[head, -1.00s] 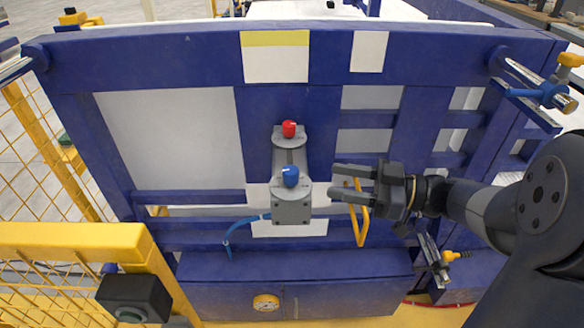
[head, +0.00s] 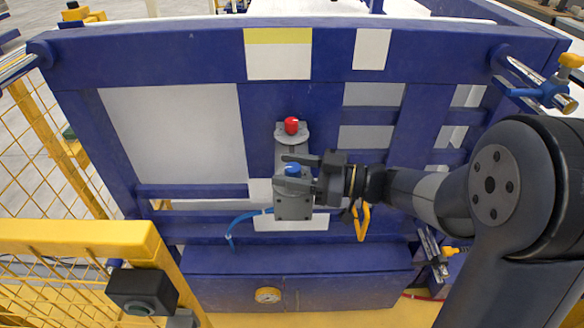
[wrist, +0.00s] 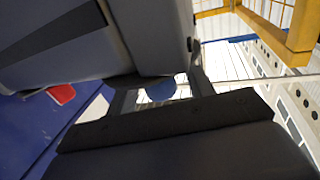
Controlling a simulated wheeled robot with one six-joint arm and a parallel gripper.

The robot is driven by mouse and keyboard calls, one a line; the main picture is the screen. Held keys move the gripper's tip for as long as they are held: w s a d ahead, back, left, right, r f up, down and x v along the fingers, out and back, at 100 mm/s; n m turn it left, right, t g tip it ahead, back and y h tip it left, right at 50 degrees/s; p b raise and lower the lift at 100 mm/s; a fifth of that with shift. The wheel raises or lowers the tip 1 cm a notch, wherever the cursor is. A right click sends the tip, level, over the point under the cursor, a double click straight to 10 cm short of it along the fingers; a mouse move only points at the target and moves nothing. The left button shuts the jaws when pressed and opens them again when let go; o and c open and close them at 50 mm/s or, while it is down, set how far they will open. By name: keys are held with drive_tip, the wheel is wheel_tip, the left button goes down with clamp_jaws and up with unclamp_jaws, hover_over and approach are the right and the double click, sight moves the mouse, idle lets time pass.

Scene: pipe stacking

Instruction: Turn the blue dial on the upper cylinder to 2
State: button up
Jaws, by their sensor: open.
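The blue dial (head: 292,170) sits on the lower part of the grey cylinder unit (head: 293,206) in the middle of the blue frame. A red dial (head: 292,125) sits above it on the same unit. My gripper (head: 291,171) is open, with one finger above the blue dial and one below it. Whether the fingers touch the dial cannot be told. In the wrist view the blue dial (wrist: 160,89) shows as a small round patch between the fingers, partly hidden. The red dial (wrist: 62,94) shows at the left. The dial's setting cannot be read.
A yellow fence (head: 80,240) stands at the left front. A blue hose (head: 243,218) leaves the unit's left side. A yellow handle (head: 362,222) is right of it, below my arm. A gauge (head: 268,295) sits on the lower blue box.

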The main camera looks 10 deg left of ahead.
drive_tip(key=shift+c, duration=0.4)
drive_tip(key=c, duration=0.9)
drive_tip(key=shift+m+t, duration=0.4)
drive_tip(key=shift+t, duration=0.2)
drive_tip(key=m+t, duration=0.2)
drive_tip(key=t, duration=0.2)
drive_tip(key=shift+m+h+b, duration=0.3)
drive_tip(key=shift+h, duration=0.1)
drive_tip(key=m+t+h+b, duration=0.1)
drive_tip(key=m+t+b, duration=0.1)
drive_tip(key=t, duration=0.1)
drive_tip(key=shift+f+m+t+h, duration=0.2)
drive_tip(key=shift+m+t+h, duration=0.1)
drive_tip(key=shift+h, duration=0.1)
drive_tip(key=m+t+h+b, duration=0.2)
drive_tip(key=t+b, duration=0.1)
drive_tip(key=b, duration=0.1)
drive_tip(key=shift+m+t+h+b, duration=0.4)
drive_tip(key=shift+m+b, duration=0.1)
drive_tip(key=shift+b, duration=0.6)
drive_tip(key=shift+w+r+m+t+h+b, duration=0.1)
drive_tip(key=shift+r+m+t+h+b, duration=0.3)
drive_tip(key=shift+b, duration=1)
